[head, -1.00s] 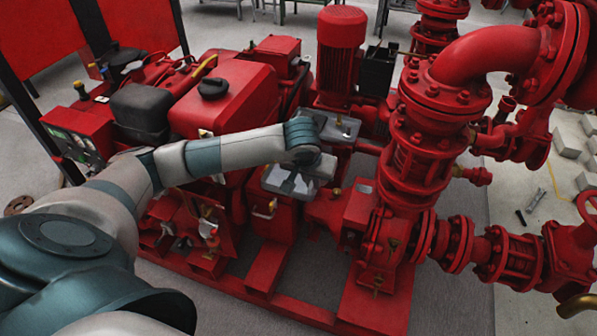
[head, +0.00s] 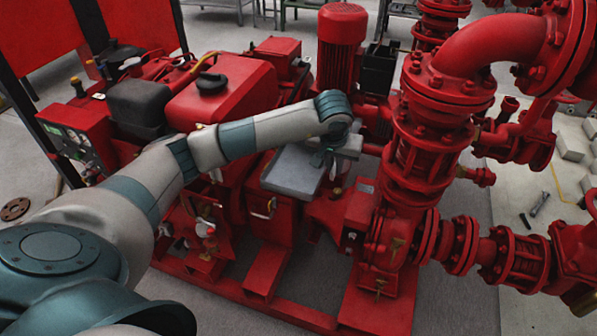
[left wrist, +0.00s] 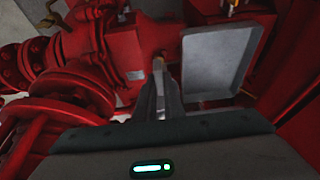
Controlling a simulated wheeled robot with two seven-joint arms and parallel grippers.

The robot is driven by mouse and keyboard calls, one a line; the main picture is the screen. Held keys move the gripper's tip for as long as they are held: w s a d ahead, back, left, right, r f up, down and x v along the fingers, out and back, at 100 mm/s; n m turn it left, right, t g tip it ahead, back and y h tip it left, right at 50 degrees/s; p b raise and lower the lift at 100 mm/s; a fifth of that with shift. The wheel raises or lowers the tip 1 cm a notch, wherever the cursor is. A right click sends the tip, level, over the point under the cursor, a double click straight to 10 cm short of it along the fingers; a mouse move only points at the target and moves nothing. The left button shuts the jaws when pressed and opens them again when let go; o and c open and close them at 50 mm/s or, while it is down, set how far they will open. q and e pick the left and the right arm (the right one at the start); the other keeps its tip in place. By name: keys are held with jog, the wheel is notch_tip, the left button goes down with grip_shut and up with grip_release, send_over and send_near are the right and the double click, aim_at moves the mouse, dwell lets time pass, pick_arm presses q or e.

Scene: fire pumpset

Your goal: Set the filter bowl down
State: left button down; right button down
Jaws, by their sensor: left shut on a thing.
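My left gripper (head: 320,160) is over the right edge of a grey tray (head: 284,177) on the red pumpset. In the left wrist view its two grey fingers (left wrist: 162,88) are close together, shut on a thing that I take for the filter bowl. The fingers hide the bowl, and I cannot make out its shape. The tray (left wrist: 212,62) shows to the right of the fingers there, with a bare floor and a raised rim. My right gripper is not in view.
A brass fitting (head: 337,192) stands by the tray, and shows beyond the fingertips in the left wrist view (left wrist: 158,63). The red motor (head: 341,50) is behind the arm, the red tank (head: 225,90) is left, and the flanged pipework (head: 425,130) is right.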

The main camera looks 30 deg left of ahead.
pick_arm(q)
jog(key=shift+a, duration=0.1)
send_near(300, 185)
jog(key=shift+w+a, duration=0.15)
jog(key=shift+w, duration=0.65)
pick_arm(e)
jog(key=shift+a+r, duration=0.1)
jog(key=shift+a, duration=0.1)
pick_arm(q)
jog(key=shift+f, duration=2)
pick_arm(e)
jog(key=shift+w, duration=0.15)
pick_arm(q)
jog(key=shift+b, duration=0.3)
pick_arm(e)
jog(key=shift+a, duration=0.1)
pick_arm(q)
jog(key=c, duration=2.3)
grip_release()
jog(key=shift+f, duration=0.15)
jog(key=o, duration=0.5)
jog(key=shift+c, duration=0.2)
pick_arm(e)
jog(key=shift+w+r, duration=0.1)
